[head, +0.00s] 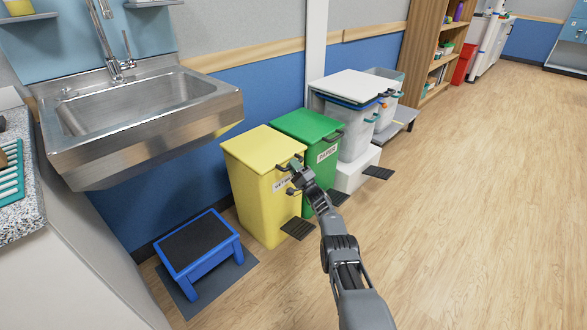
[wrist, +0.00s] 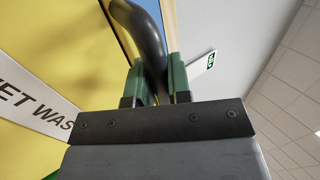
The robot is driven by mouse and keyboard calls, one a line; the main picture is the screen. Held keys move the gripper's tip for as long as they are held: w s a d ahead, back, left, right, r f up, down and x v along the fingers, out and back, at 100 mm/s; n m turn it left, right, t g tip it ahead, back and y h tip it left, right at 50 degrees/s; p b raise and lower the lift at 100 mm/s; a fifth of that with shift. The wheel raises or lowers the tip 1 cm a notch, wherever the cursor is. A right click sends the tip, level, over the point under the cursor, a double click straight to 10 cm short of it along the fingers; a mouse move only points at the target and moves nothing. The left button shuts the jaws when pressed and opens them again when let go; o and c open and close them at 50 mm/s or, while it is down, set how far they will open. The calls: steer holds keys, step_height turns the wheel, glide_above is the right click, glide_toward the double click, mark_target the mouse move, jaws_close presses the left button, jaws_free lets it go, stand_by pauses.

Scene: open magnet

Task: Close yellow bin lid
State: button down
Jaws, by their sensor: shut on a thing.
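The yellow bin (head: 257,205) stands against the wall, left of the green bin. Its yellow lid (head: 258,146) lies flat over the top and looks closed; any small gap at the front is too small to tell. My gripper (head: 297,167) is at the lid's front right edge, partly covering the bin's label. In the wrist view, the green fingers of my gripper (wrist: 159,82) are on either side of a dark curved handle (wrist: 147,32) and shut on it. The label (wrist: 35,102) on the yellow front reads "WET WAS", the remainder hidden.
The green bin (head: 316,150) stands close on the right, with a grey bin (head: 357,143) beyond it. Dark pedals (head: 298,228) lie at floor level. A blue step stool (head: 199,250) is at front left, below the sink (head: 140,112). The wooden floor (head: 470,200) to the right is clear.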

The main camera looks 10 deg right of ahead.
steer(key=shift+a+f, duration=0.15)
steer(key=shift+f, duration=0.4)
steer(key=c, duration=1.4)
jaws_free()
steer(key=o, duration=0.3)
steer(key=shift+o, duration=0.2)
steer(key=shift+r, duration=0.15)
steer(key=p+v, duration=0.7)
steer(key=v, duration=0.7)
steer(key=shift+r, duration=0.15)
